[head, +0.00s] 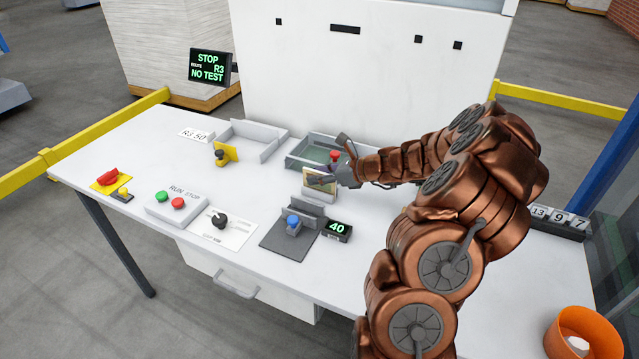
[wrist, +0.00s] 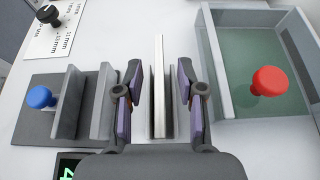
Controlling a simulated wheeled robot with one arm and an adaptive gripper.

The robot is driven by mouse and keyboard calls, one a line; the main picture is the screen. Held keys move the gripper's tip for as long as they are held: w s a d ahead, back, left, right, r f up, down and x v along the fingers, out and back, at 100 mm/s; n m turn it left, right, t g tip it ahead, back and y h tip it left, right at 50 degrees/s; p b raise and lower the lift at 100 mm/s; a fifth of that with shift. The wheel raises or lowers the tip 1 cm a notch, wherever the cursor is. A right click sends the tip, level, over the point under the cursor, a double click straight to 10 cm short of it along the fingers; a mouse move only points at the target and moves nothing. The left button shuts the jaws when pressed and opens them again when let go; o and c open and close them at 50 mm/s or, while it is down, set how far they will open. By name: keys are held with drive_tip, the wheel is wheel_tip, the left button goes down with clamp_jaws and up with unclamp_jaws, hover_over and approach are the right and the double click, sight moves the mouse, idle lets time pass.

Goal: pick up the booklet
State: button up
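The booklet (head: 318,188) stands upright on the white table and shows a tan and green face in the head view. In the wrist view the booklet (wrist: 159,75) is seen edge-on as a thin pale strip, with darker strips beside it. My gripper (head: 328,164) is open around it. In the wrist view my gripper (wrist: 160,80) has one finger on each side of the booklet, with a visible gap on both sides. Part of the booklet is hidden behind the near finger in the head view.
A green tray (wrist: 222,60) with a red knob (wrist: 270,81) lies close on one side. A grey slotted block (wrist: 70,100) with a blue knob (wrist: 40,97) lies on the other. A display reading 40 (head: 336,230) stands nearby. An orange bin (head: 583,330) is at front right.

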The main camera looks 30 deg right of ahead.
drive_tip(key=shift+c, duration=0.4)
clamp_jaws()
drive_tip(key=shift+r, duration=0.15)
